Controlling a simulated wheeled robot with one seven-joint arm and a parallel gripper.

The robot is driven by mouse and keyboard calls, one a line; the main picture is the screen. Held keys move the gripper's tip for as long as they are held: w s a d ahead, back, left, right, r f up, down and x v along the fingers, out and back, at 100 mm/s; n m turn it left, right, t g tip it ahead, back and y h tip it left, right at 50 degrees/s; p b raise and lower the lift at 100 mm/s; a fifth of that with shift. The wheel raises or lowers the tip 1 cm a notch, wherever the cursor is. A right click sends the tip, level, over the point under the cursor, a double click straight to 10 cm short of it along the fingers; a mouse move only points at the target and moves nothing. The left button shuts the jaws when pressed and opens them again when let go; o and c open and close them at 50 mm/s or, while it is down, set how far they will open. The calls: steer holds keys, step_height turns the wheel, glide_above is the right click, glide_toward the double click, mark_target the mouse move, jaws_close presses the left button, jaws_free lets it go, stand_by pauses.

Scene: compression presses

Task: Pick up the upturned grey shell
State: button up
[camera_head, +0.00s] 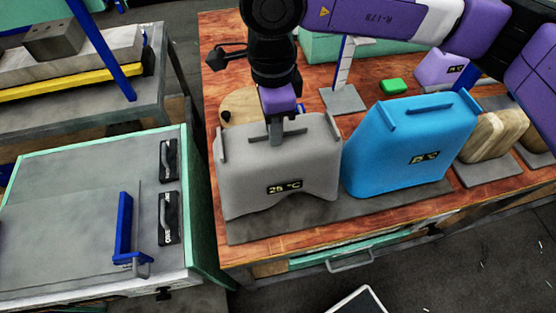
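The grey shell (245,170) stands on a dark grey plate at the near left of the wooden table, with its curved, wavy edge at the bottom. Its front carries a small display reading 25 °C, and narrow tabs stick up at its top ends. My gripper (277,132) points down at the middle of the shell's top, where a small grey bar shows around the fingertips. The fingertips blend with the grey of the shell. I cannot tell whether they are closed on it or only beside it.
A blue shell (400,150) leans close on the right, on the same plate (290,225). Wooden blocks (493,137), a purple shell (440,70), a green block (390,86) and a white post (345,65) stand beyond. A green-edged cabinet (60,215) is at the left.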

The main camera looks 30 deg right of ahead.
jaws_close()
stand_by(1.2)
